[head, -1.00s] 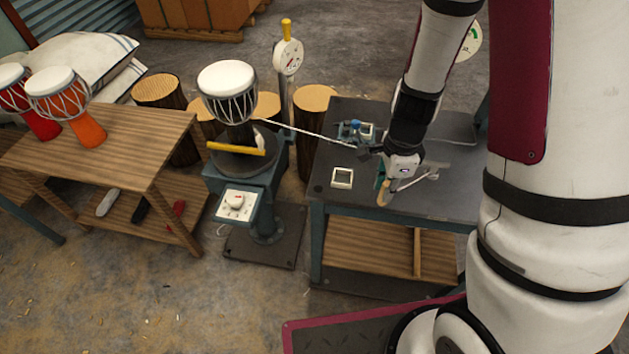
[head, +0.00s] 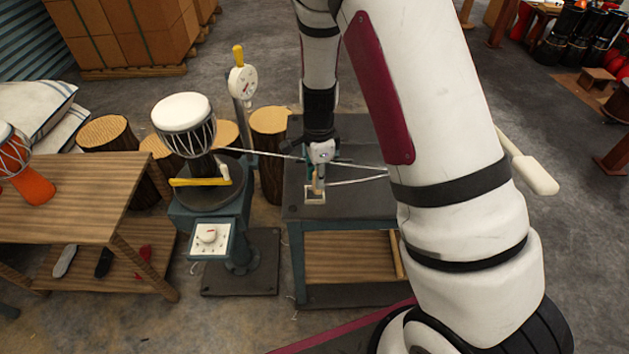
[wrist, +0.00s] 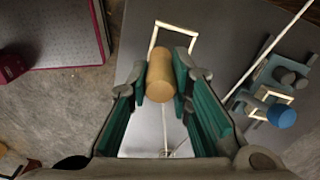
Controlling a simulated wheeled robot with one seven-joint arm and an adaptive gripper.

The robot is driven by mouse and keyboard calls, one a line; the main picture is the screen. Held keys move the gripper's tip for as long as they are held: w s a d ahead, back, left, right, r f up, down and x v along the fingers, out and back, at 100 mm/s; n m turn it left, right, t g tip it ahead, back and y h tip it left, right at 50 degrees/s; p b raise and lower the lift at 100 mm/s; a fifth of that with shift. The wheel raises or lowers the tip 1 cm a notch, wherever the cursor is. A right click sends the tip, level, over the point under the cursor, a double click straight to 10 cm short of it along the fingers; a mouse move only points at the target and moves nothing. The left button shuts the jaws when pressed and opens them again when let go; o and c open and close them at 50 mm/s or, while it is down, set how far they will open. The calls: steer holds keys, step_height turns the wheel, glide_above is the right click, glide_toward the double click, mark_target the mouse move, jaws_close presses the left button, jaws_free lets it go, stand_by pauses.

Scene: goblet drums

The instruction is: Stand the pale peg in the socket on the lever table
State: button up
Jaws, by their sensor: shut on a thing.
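The pale peg (wrist: 160,75) is a tan wooden cylinder, seen nearly end-on in the wrist view. My gripper (wrist: 163,80) is shut on it, with a green-padded finger on each side. In the head view my gripper (head: 318,168) is over the front of the dark lever table (head: 360,203), and the peg (head: 318,186) points down below it. A pale square frame (head: 315,201), apparently the socket, lies just below the peg. It also shows in the wrist view (wrist: 191,39), partly covered by the peg. Whether the peg touches it, I cannot tell.
A thin pale rod (head: 262,153) runs from the drum stand across the table behind my gripper. In the wrist view, a blue-knobbed fixture (wrist: 282,115) with another pale frame (wrist: 258,106) stands to the right. A goblet drum (head: 183,113) is at left.

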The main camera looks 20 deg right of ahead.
steer(key=shift+w+a+f, duration=0.15)
steer(key=shift+w+f, duration=0.1)
steer(key=shift+w, duration=0.45)
steer(key=shift+f, duration=1.55)
steer(key=shift+f, duration=0.15)
steer(key=o, duration=0.9)
steer(key=shift+o, duration=0.2)
